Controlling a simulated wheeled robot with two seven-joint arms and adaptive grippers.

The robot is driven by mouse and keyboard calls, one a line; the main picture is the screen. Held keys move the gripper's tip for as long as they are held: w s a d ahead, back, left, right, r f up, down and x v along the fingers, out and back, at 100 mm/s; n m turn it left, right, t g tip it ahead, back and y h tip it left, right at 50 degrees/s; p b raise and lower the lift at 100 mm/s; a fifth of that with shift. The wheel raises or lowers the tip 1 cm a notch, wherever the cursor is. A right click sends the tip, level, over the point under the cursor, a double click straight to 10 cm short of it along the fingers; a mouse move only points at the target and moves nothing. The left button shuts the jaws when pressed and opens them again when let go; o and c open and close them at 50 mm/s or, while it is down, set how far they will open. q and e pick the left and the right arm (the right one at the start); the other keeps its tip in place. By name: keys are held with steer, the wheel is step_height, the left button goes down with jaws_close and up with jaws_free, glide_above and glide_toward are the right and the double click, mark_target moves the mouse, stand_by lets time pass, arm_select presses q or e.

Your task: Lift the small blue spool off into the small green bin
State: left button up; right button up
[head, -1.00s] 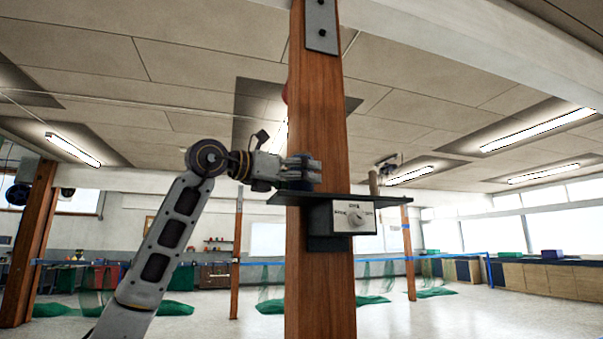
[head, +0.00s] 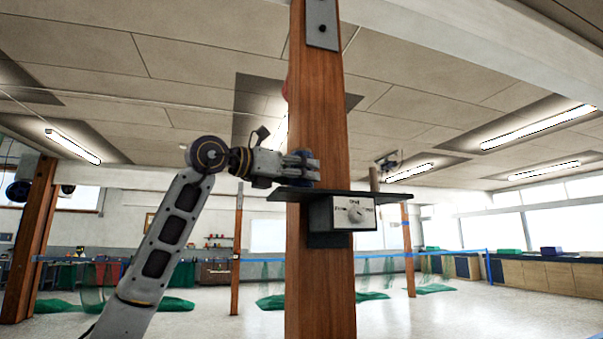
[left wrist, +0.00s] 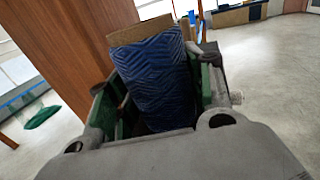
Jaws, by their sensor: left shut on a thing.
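The blue spool (left wrist: 155,85) fills the middle of the left wrist view, with a zigzag-patterned blue wrap and a tan flange at its far end. My left gripper (left wrist: 160,95) is shut on it, with one finger on each side. In the head view my left gripper (head: 303,167) is by the wooden post, just above the dark shelf (head: 345,195). The spool is mostly hidden by the fingers there, and I cannot tell whether it touches the shelf. I cannot make out the small green bin for certain. My right gripper is not in view.
The wooden post (head: 318,120) stands directly behind the gripper. Green nets (head: 270,301) lie on the floor behind. A long counter (head: 560,275) runs along the right.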

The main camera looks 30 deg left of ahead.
arm_select(q)
steer(key=shift+r, duration=0.15)
steer(key=shift+r, duration=5.95)
steer(key=b+v, duration=0.3)
steer(key=v, duration=1.5)
steer(key=shift+f, duration=0.1)
steer(key=shift+p, duration=0.45)
steer(key=shift+s, duration=0.1)
steer(key=shift+p+v, duration=1.05)
steer(key=shift+v, duration=4.9)
